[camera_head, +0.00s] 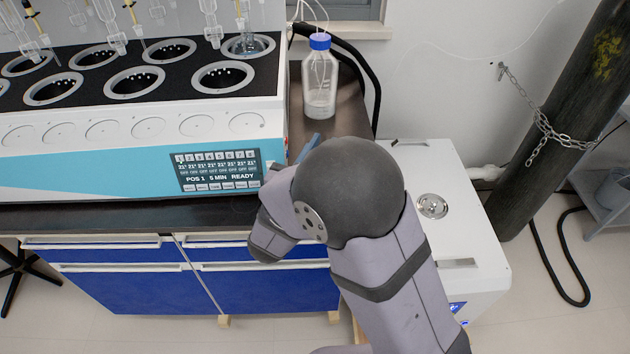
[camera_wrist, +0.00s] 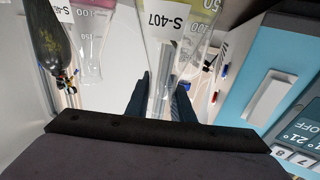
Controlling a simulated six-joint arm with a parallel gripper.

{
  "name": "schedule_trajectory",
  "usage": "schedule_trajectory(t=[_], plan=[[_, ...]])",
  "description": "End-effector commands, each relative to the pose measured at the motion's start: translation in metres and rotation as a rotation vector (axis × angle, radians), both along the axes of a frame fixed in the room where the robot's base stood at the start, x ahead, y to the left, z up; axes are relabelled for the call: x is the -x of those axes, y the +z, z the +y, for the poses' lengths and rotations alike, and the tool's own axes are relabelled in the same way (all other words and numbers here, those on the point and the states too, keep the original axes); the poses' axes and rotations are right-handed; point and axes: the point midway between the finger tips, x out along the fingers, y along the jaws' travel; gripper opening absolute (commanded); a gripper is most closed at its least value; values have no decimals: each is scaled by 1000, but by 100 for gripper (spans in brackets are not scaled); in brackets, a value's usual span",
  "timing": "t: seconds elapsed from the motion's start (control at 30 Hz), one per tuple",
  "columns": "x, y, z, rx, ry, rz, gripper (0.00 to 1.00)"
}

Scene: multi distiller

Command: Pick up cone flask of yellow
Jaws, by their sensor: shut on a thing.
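The cone flask of yellow (camera_wrist: 198,24) is clear glass with a white S-407 label, printed volume marks and a yellowish tint at the top edge of the wrist view. My gripper (camera_wrist: 161,88) is shut on it, with one dark blue finger on each side of its narrow glass part. In the head view my own arm hides the flask and most of the gripper.
A second flask with pink contents (camera_wrist: 92,14) stands left of the held one in the wrist view. The distiller (camera_head: 130,165) fills the left of the head view. A blue-capped bottle (camera_head: 320,80) stands on the dark bench beside it. A white box unit (camera_head: 450,205) is at right.

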Motion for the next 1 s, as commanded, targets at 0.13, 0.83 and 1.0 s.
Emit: schedule_trajectory(t=[0.13, 0.83, 1.0], plan=[[0, 1, 0, 0, 0, -1, 0], [0, 26, 0, -2, -1, -3, 0], [0, 40, 0, -3, -1, -3, 0]])
